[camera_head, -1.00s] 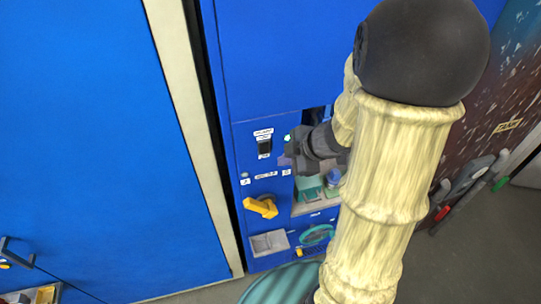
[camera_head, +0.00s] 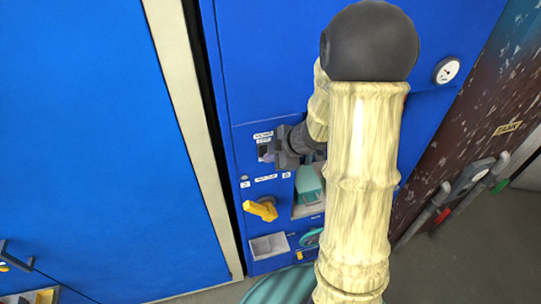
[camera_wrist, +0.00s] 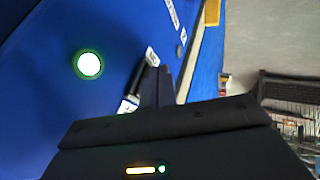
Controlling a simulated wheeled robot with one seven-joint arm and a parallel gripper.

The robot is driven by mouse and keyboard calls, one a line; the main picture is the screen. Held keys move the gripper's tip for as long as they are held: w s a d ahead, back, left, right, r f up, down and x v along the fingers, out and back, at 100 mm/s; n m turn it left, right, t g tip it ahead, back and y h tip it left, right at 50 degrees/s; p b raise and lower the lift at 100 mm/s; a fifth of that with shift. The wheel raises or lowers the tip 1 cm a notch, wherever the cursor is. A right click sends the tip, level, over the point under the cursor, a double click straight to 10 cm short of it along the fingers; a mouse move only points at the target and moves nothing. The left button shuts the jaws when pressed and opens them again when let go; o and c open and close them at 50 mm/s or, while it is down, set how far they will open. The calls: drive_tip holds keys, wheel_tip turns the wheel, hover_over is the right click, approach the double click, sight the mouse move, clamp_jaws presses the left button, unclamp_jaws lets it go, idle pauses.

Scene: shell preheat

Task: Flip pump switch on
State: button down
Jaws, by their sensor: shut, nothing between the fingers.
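A dark switch (camera_head: 263,149) sits on the blue panel (camera_head: 247,153) in the head view, under small white labels. My gripper (camera_head: 269,158) is at its lower right edge and partly covers it. The fingers are shut with nothing between them. I cannot tell whether the tips touch the switch. In the wrist view the shut fingers (camera_wrist: 154,88) point at the panel beside small white labels. A lit green-white lamp (camera_wrist: 88,64) is left of the fingers there. The switch's on or off position is too small to tell.
Below the switch are a yellow handle (camera_head: 261,209) and a pale tray (camera_head: 268,246). A recess with a teal object (camera_head: 309,185) is to the right. A round gauge (camera_head: 447,71) is at upper right. A large blue door (camera_head: 90,140) stands at left.

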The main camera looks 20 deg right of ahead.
drive_tip(key=shift+w, duration=0.15)
drive_tip(key=shift+w+p, duration=0.15)
drive_tip(key=shift+p, duration=0.2)
wheel_tip(320, 180, up, 2)
drive_tip(key=shift+w+p, duration=0.1)
drive_tip(key=shift+p, duration=0.9)
